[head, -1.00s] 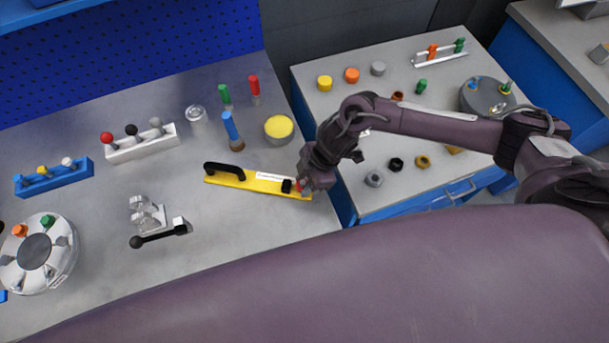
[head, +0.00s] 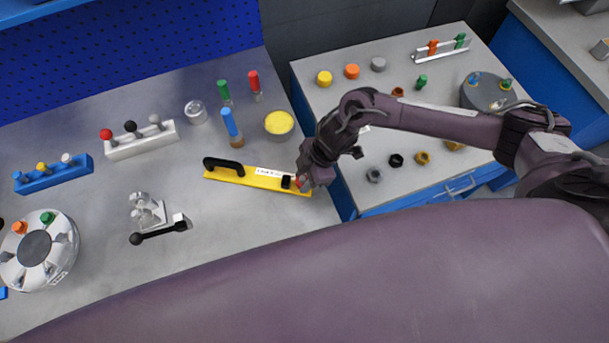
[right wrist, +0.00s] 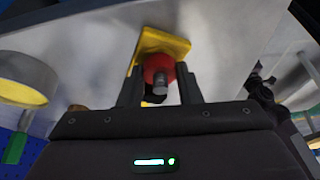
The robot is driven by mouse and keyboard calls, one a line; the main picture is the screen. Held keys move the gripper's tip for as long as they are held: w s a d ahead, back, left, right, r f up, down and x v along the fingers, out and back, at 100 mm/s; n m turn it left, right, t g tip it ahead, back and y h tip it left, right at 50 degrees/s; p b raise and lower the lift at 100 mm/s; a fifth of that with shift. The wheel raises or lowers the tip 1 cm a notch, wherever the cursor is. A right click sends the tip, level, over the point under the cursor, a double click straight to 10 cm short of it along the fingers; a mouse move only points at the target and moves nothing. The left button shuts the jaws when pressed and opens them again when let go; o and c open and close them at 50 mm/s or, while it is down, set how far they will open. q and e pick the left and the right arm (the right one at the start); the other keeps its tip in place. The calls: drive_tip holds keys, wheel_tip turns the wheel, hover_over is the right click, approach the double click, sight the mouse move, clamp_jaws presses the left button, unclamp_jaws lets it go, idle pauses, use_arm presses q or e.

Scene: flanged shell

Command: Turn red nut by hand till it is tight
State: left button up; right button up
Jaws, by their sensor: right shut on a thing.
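The red nut (right wrist: 157,64) sits on a threaded grey stud (right wrist: 160,84) at the end of a yellow bar (right wrist: 166,42) in the right wrist view. In the head view the yellow bar (head: 225,175) lies on the grey bench, with a black handle on it. The red nut (head: 298,182) shows there only as a small patch at the bar's right end, mostly hidden by my right gripper (head: 303,184). My right gripper is shut on the nut, with one dark finger on each side of it. My left gripper is out of view.
A bowl of yellow material (head: 279,123) and a blue-handled brush (head: 231,125) stand behind the bar. A black-knobbed lever clamp (head: 158,232) and a white round fixture (head: 36,252) are at left. The bench in front of the bar is clear.

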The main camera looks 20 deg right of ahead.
drive_tip(key=o, duration=1)
drive_tip(key=b+v, duration=0.1)
drive_tip(key=v, duration=0.7)
drive_tip(key=shift+f, duration=0.1)
